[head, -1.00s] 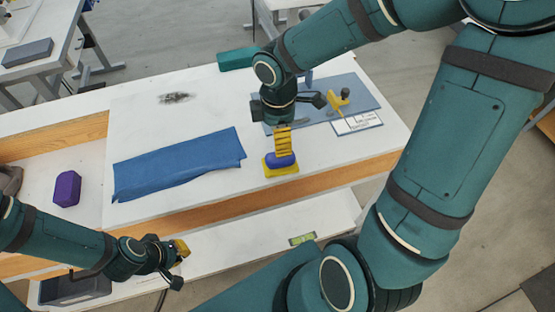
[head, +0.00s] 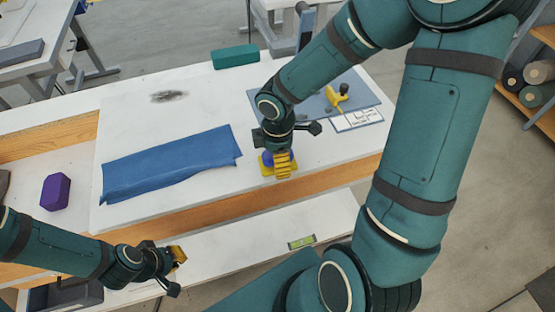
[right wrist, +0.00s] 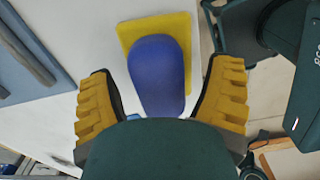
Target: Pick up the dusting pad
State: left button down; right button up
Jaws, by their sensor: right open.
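The dusting pad (head: 267,171) has a flat yellow base and a rounded blue handle. It lies on the white worktop near the front edge, partly hidden by my right gripper (head: 283,163) in the head view. In the right wrist view the dusting pad (right wrist: 157,72) shows with its blue handle between and just beyond the two yellow fingers. My right gripper (right wrist: 160,105) is open there, with a gap on each side of the handle. My left gripper (head: 177,257) is low at the left, over the lower shelf and away from the pad; its finger gap is not clear.
A blue cloth (head: 170,165) lies left of the pad. A purple block (head: 55,192) sits farther left. A grey-blue mat (head: 368,92) with a yellow tool (head: 338,98) and a printed card (head: 357,121) lies behind right. A teal box (head: 235,57) stands at the back edge.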

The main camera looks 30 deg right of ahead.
jog(key=shift+r, duration=0.1)
jog(key=c, duration=1.3)
notch_tip(320, 180, up, 10)
jog(key=p, duration=0.4)
jog(key=shift+o, duration=1.3)
jog(key=shift+c, duration=0.5)
